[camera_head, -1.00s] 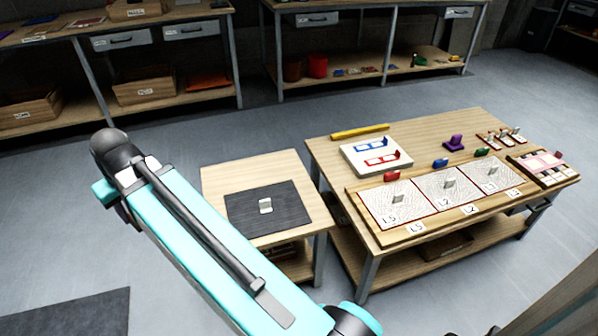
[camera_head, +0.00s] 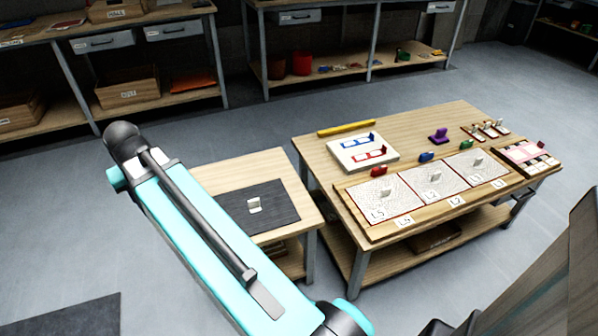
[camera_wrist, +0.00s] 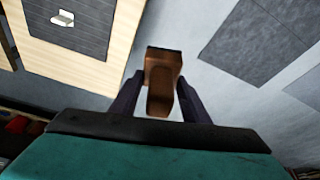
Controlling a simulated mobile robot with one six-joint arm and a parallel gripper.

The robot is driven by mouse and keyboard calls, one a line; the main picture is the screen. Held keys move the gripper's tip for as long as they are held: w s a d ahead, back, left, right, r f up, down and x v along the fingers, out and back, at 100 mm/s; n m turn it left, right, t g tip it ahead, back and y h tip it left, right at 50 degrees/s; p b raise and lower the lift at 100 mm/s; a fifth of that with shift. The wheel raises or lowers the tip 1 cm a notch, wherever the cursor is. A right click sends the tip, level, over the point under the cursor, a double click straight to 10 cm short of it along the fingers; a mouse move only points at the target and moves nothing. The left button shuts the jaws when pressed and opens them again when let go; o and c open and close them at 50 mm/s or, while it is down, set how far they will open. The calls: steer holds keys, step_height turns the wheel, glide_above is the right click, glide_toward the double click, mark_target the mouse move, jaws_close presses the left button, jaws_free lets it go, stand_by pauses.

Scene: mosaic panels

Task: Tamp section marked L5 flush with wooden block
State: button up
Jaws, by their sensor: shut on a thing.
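In the wrist view, my gripper (camera_wrist: 160,100) is shut on a brown wooden block (camera_wrist: 163,64), held in the air over the grey floor. The gripper and the block are not visible in the head view, where my arm hides part of the scene. In the head view, the section marked L5 (camera_head: 383,204) is the left one of three pale textured panels on the wooden board (camera_head: 378,234). Whether L5 sits flush cannot be told. The block is well apart from the panels.
A low side table (camera_head: 209,179) with a dark mat (camera_head: 283,212) and a small pale piece stands left of the panel table. A white tray (camera_head: 340,158), a yellow bar (camera_head: 346,128) and a purple piece (camera_head: 439,136) lie behind the panels. Open floor surrounds both tables.

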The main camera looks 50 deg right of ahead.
steer(key=s+d+f+m+g+h, duration=0.15)
steer(key=s+d+m, duration=0.3)
steer(key=d, duration=0.75)
steer(key=s+d+f+m+g+p, duration=0.1)
steer(key=s+d+f+m, duration=0.3)
steer(key=d, duration=0.8)
steer(key=s+d+f+m+g+h, duration=0.15)
steer(key=d+m, duration=0.35)
steer(key=d, duration=0.7)
steer(key=s+d+f+m, duration=0.2)
steer(key=s+d+m, duration=0.2)
steer(key=s+d, duration=0.3)
steer(key=s+d+f+m+g+y, duration=0.1)
steer(key=s+d+f+m, duration=0.2)
steer(key=s, duration=1)
steer(key=s+d+f+m+g+y+p, duration=0.1)
steer(key=s+d+f+m, duration=0.2)
steer(key=s+d+m, duration=0.3)
steer(key=s+d, duration=0.4)
steer(key=d, duration=0.3)
steer(key=shift+f, duration=0.2)
steer(key=shift+s+f, duration=0.1)
steer(key=shift+f, duration=0.05)
steer(key=shift+f+b, duration=1.6)
steer(key=shift+f, duration=1.25)
